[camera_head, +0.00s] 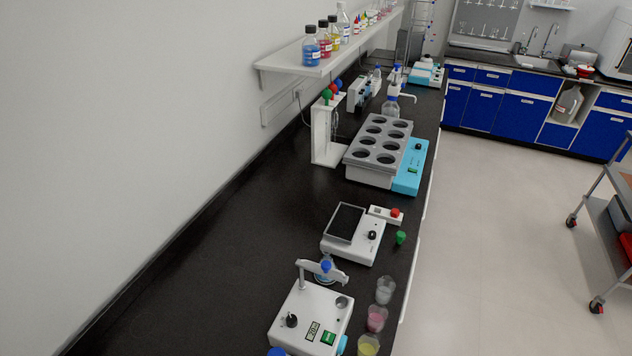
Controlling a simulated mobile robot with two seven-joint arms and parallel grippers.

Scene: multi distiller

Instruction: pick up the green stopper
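A small green stopper (400,238) stands on the black bench top (240,235), near its right edge. It is just right of a white device with a dark square plate (345,223) and just below a small white block with a red knob (386,214). Another green-topped item (326,95) is among the coloured tops at the white rack (322,130) farther back. Neither of my grippers shows in the head view.
Beakers with clear (385,290), pink (376,318) and yellow (368,345) contents line the bench's right edge. A white instrument with a raised arm (310,318) is beside them. A grey multi-hole heating block (378,150) stands farther back. The left bench is clear; a bottle shelf (330,62) overhangs the back.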

